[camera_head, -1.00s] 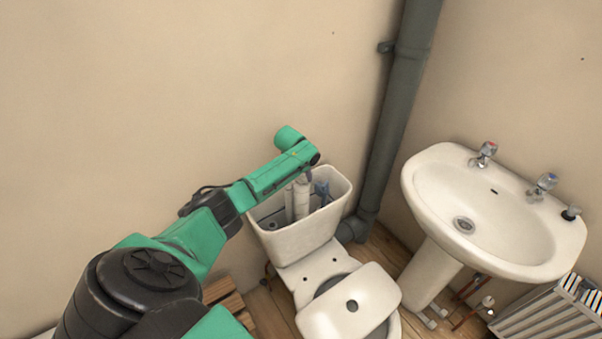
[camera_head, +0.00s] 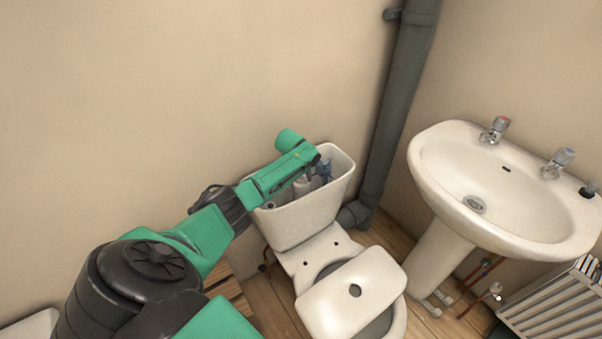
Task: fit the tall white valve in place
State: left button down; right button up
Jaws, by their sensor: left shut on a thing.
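The tall white valve (camera_head: 302,187) stands inside the open toilet cistern (camera_head: 306,222), and only part of it shows below my left arm. My left gripper (camera_head: 312,170) is over the cistern and shut on the valve; its fingers are mostly hidden by the arm. A blue-grey fitting (camera_head: 325,170) is in the cistern to the right of the valve. The cistern floor and the valve's lower end are hidden. My right gripper is not in view.
The toilet seat lid (camera_head: 352,293) lies in front of the cistern. A grey waste pipe (camera_head: 398,100) runs up the wall to the right. A washbasin (camera_head: 510,190) stands further right, with a radiator (camera_head: 555,300) below it.

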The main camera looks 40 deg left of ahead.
pick_arm(q)
jog(key=shift+f, duration=0.45)
dwell(0.3)
jog(key=shift+c, duration=0.5)
grip_release()
jog(key=shift+f, duration=0.1)
jog(key=p+v, duration=0.2)
jog(key=v, duration=0.4)
jog(key=shift+s+r+p, duration=0.1)
jog(key=shift+r+p, duration=0.25)
jog(key=shift+p, duration=0.05)
jog(key=v, duration=0.8)
jog(key=shift+f, duration=0.1)
